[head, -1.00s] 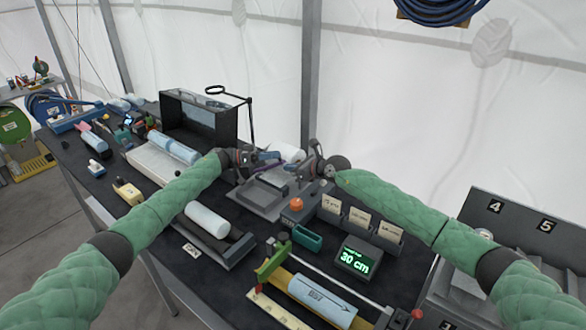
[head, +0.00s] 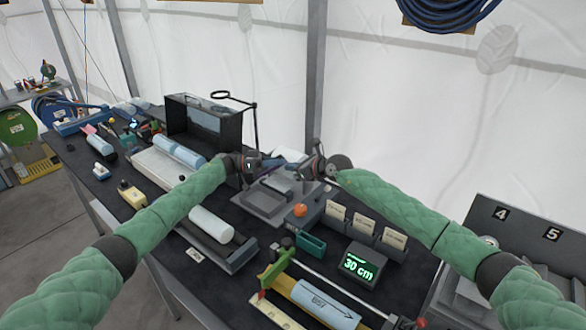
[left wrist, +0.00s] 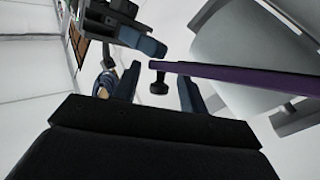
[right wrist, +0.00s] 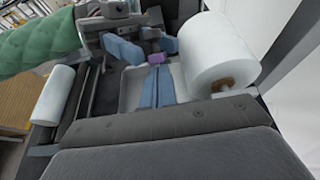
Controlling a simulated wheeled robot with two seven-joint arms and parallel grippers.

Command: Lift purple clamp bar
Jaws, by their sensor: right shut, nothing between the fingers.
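The purple clamp bar (left wrist: 245,77) runs from the middle to the right edge in the left wrist view, with a dark knob under its near end. My left gripper (left wrist: 160,88) has its blue fingers apart, one on each side of the knobbed end; I see no firm grip. A small purple part (right wrist: 150,60) shows in the right wrist view beyond my right fingertips. My right gripper (right wrist: 156,85) has its blue fingers together and empty. In the head view, my left gripper (head: 272,160) and right gripper (head: 312,168) face each other above the grey machine (head: 262,203).
A white roll (right wrist: 215,55) lies beside my right gripper in the right wrist view. In the head view, a dark open box (head: 205,125) and a magnifier stand (head: 255,115) are behind the left arm. The 30 cm display (head: 360,264) and card holders (head: 363,240) sit in front of the right arm.

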